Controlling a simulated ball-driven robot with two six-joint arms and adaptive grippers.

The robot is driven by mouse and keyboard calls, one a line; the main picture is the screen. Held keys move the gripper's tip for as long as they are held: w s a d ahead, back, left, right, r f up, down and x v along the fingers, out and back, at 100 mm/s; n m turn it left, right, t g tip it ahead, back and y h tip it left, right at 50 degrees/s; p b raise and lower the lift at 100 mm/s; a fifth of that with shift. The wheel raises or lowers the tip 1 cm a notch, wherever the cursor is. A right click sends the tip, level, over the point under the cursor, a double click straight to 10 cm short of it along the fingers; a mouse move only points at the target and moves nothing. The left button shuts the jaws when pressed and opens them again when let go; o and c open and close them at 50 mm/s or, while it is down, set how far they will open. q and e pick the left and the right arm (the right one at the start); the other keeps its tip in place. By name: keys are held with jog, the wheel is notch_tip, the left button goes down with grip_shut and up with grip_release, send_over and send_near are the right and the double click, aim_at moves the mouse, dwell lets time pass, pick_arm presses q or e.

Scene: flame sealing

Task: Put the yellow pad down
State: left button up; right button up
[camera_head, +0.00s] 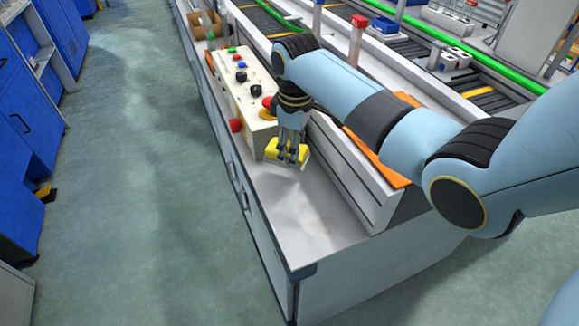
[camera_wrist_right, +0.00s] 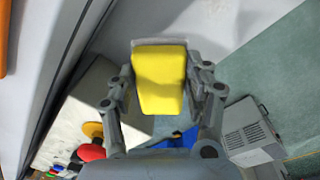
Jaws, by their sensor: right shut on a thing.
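My right gripper (camera_head: 291,157) is shut on the yellow pad (camera_head: 287,151), at the near end of the control box. In the right wrist view the yellow pad (camera_wrist_right: 160,78) sits between the two fingers of the gripper (camera_wrist_right: 162,95). The pad is a small block with a pale edge along its far side. It is close to the grey bench top (camera_head: 300,215); I cannot tell whether it touches it. My left gripper is not in view.
A white control box (camera_head: 243,90) with several buttons and red knobs stands just behind the gripper. A raised ledge with an orange strip (camera_head: 376,150) runs along the right. The near bench top is bare. Blue cabinets (camera_head: 20,120) stand across the aisle.

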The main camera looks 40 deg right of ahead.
notch_tip(320, 180, down, 2)
jog(key=shift+w+f, duration=0.1)
jog(key=shift+f, duration=0.1)
notch_tip(320, 180, down, 4)
jog(key=shift+r+b, duration=0.1)
jog(key=shift+b, duration=0.35)
jog(key=o, duration=1.3)
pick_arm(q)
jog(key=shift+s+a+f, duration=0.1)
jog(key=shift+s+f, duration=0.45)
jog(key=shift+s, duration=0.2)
pick_arm(e)
jog(key=shift+o, duration=0.2)
jog(key=r, duration=0.4)
jog(key=r+p, duration=0.1)
jog(key=r, duration=0.3)
jog(key=r+p, duration=0.1)
jog(key=r, duration=0.3)
jog(key=shift+s+a+r, duration=0.1)
jog(key=shift+s+a, duration=0.1)
jog(key=shift+s, duration=0.1)
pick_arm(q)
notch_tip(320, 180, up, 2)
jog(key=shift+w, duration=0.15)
